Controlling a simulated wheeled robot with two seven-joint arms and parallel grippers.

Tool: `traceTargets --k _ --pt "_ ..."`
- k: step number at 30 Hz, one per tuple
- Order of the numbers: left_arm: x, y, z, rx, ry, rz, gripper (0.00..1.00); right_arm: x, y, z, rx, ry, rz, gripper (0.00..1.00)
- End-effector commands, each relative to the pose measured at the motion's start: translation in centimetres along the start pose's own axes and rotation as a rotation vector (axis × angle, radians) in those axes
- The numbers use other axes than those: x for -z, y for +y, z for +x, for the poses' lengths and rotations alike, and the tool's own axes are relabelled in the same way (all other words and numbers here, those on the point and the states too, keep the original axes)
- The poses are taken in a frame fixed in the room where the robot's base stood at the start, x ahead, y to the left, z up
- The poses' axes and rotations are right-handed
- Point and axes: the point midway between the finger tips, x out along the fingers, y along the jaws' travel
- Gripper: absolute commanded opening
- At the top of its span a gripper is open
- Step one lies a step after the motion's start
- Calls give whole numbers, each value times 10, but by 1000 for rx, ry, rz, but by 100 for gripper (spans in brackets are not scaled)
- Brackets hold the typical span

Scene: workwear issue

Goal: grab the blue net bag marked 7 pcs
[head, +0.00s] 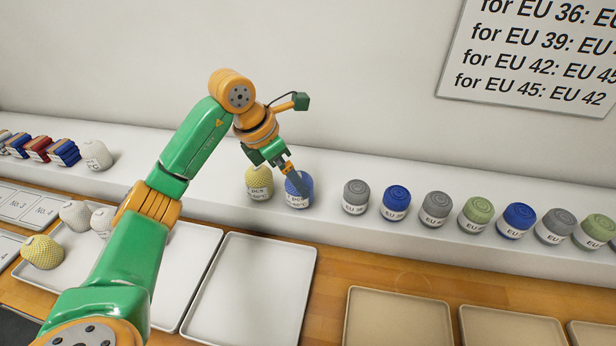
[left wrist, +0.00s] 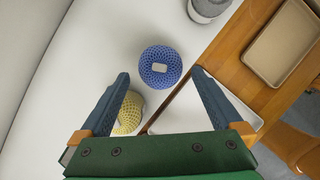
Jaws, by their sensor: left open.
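The blue net bag (head: 299,190) stands on the white shelf, just right of a yellow net bag (head: 259,182). Its label is partly legible, reading "pcs" and a temperature; the number is too small to tell. In the left wrist view the blue bag (left wrist: 160,67) lies ahead of and between the fingertips, and the yellow bag (left wrist: 129,112) sits nearer, by the left finger. My left gripper (head: 287,170) is open and empty, over the blue bag in the head view; it also shows in the left wrist view (left wrist: 160,75). My right gripper is not in view.
A row of labelled EU rolls (head: 396,202) stands right of the bag on the shelf (head: 330,222). Trays (head: 250,290) lie on the wooden table below. A sign (head: 535,55) hangs on the wall.

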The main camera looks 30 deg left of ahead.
Motion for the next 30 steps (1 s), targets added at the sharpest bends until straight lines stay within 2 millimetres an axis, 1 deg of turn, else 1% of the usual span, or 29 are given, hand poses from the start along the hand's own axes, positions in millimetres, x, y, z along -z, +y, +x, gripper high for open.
traceTargets --k 5,7,9,10,12,17,18,20,21,23,24,26,27,30 --pt "-1 0 26 7 5 -1 100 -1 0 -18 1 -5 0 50" --pt "-1 2 40 7 5 -2 100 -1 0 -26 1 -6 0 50" --pt "-1 2 54 5 3 -1 100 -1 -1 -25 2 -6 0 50" --pt "-1 2 58 4 1 0 100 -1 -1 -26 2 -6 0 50" --pt "0 3 63 2 1 0 100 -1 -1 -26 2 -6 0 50" --pt "0 3 64 1 0 0 100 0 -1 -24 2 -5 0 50" --pt "0 3 64 1 0 1 95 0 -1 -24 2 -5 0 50" --pt "0 3 64 1 0 0 78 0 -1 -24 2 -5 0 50" --pt "0 3 64 1 0 0 68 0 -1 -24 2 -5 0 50" --pt "0 3 64 1 0 1 51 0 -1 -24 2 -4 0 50" --pt "0 3 64 1 0 1 41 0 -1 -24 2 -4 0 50" --pt "0 3 64 1 0 1 24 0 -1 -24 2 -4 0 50" --pt "0 3 64 1 0 1 18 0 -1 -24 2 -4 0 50" --pt "0 3 64 1 0 0 18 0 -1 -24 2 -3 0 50"
